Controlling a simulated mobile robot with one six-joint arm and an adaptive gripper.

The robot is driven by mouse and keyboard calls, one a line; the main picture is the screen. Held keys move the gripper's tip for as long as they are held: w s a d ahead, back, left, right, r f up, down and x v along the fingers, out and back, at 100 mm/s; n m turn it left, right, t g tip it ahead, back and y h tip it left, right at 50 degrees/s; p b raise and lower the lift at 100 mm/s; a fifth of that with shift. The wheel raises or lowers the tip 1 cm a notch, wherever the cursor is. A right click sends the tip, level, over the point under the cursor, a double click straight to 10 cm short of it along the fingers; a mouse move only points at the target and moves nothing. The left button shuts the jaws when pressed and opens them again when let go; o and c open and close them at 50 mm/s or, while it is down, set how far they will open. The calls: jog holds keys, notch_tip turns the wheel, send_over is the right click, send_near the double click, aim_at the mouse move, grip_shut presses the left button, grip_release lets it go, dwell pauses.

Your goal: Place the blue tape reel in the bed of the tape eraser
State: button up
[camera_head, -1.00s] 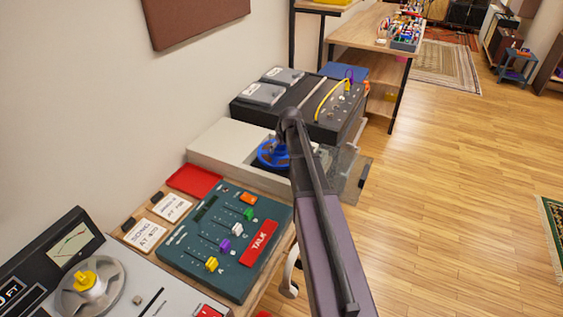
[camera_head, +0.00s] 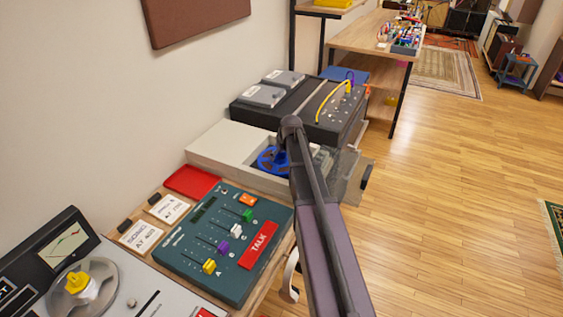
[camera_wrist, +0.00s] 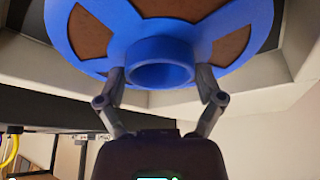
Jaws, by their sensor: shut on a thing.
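The blue tape reel (camera_head: 267,160) is at the open bed of the pale box-shaped tape eraser (camera_head: 215,149), partly hidden by my arm. In the wrist view the reel (camera_wrist: 160,50) shows its hub and spokes close up, with brown in the gaps. My gripper (camera_wrist: 160,78) is shut on the reel's hub, one finger on each side. The eraser's pale rim (camera_wrist: 265,97) runs around the reel in that view. I cannot tell whether the reel touches the bed floor. In the head view my gripper is hidden behind my arm.
A clear lid (camera_head: 345,176) stands out at the eraser's right side. A black console (camera_head: 300,108) is behind it. In front are a red tray (camera_head: 193,181) and a teal mixer (camera_head: 222,240) with coloured sliders. Open wooden floor lies to the right.

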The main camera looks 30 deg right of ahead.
jog(key=shift+f+b, duration=0.35)
jog(key=shift+f, duration=0.35)
jog(key=shift+f, duration=0.1)
jog(key=o, duration=1)
jog(key=shift+o, duration=0.2)
jog(key=p+v, duration=1.1)
jog(key=v, duration=0.1)
jog(key=shift+r, duration=0.25)
